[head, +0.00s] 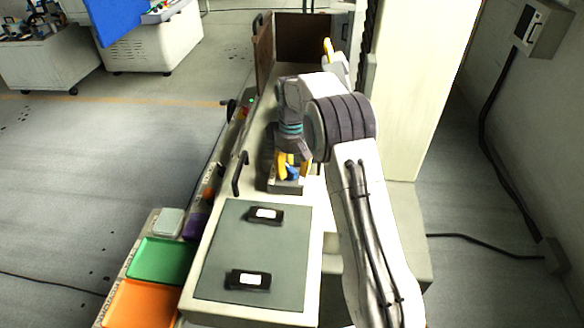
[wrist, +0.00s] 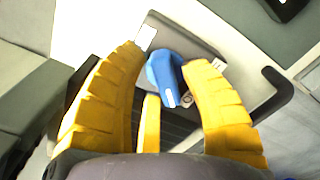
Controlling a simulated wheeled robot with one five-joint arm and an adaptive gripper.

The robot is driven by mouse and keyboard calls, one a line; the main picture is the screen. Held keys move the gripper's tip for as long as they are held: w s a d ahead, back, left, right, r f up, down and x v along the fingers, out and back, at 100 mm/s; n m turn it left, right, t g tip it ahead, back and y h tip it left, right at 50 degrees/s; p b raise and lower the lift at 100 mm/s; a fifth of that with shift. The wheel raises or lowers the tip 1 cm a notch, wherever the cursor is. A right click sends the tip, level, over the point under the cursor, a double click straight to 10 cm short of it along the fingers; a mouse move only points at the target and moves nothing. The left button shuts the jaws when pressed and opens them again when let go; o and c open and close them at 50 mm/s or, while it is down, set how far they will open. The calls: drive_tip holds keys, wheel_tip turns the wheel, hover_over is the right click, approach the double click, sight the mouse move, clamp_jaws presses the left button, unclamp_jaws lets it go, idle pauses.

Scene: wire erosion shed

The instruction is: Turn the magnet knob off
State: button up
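The blue magnet knob (wrist: 163,72) sits on a grey block (wrist: 192,44) in the wrist view. Its narrow end, with a white line, points down in the picture. Small white labels lie on the block to both sides; I cannot read them. My gripper (wrist: 168,60) is open, with one yellow finger on each side of the knob and gaps between them and it. A short yellow piece stands below the knob. In the head view my gripper (head: 291,163) is right over the blue knob (head: 292,174) and partly hides it; the block (head: 286,188) shows below.
A black handle (head: 240,173) stands left of the block, also close to the right finger in the wrist view (wrist: 285,82). A grey-green panel (head: 256,250) with two black labelled pieces lies in front. Green (head: 160,260) and orange (head: 141,305) trays are at lower left.

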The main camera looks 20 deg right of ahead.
clamp_jaws()
drive_tip(key=shift+n, duration=0.3)
drive_tip(key=n+p, duration=0.1)
drive_tip(key=n, duration=0.3)
drive_tip(key=shift+w, duration=0.1)
drive_tip(key=n+p, duration=0.1)
drive_tip(key=n, duration=0.3)
drive_tip(key=shift+w+a, duration=0.1)
drive_tip(key=n, duration=0.5)
drive_tip(key=shift+w+a, duration=0.1)
drive_tip(key=shift+a+f+n, duration=0.1)
drive_tip(key=shift+n, duration=1.9)
